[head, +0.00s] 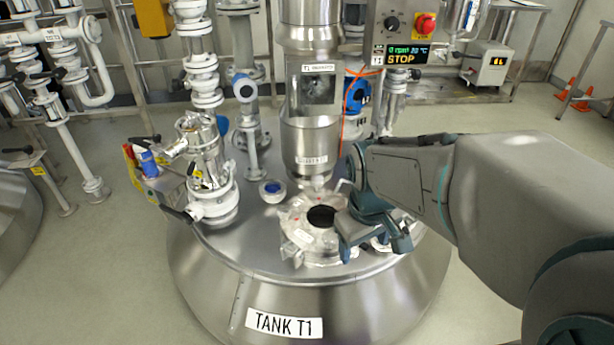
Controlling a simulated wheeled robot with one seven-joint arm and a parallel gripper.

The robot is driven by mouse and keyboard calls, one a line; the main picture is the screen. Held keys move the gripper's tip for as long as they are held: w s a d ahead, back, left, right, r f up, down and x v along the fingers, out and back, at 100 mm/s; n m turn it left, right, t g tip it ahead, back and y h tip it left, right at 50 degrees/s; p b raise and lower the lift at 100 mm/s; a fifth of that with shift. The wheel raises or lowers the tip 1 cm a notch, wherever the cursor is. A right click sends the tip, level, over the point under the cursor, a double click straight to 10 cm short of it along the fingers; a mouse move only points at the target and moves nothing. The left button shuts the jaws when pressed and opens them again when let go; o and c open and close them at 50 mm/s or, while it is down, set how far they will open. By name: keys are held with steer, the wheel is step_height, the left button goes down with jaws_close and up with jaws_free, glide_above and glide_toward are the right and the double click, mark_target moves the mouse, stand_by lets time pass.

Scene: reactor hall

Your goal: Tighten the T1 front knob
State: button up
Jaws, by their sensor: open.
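Tank T1 (284,325), a domed steel vessel labelled "TANK T1", fills the lower middle of the head view. On its top, front right of centre, is a round pale manway cover (292,228) with a dark round centre and small fittings on its rim. My gripper (374,248) is open, pointing down over the right side of this cover. One finger is over the cover's right rim; the other is farther right. The gripper hides that part of the rim. The front knob is too small to make out clearly at the near edge, and contact cannot be told.
A steel agitator column (310,140) rises behind the cover. A white valve stack (208,180) stands on the left of the tank top. A control box (405,35) reading "STOP" hangs behind, with a red emergency button (425,23). An orange cable (342,125) runs beside the column.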

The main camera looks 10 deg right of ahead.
steer(key=w+f+n+g+p, duration=0.1)
steer(key=w+f+n+p, duration=0.1)
steer(key=w+n, duration=0.85)
steer(key=n+p, duration=0.2)
steer(key=n, duration=0.8)
glide_above(330, 236)
step_height(330, 236, down, 8)
steer(key=shift+y, duration=0.4)
step_height(330, 236, down, 14)
steer(key=shift+d+r+b, duration=0.1)
steer(key=shift+r+b, duration=0.1)
steer(key=shift+b, duration=0.9)
steer(key=c, duration=1)
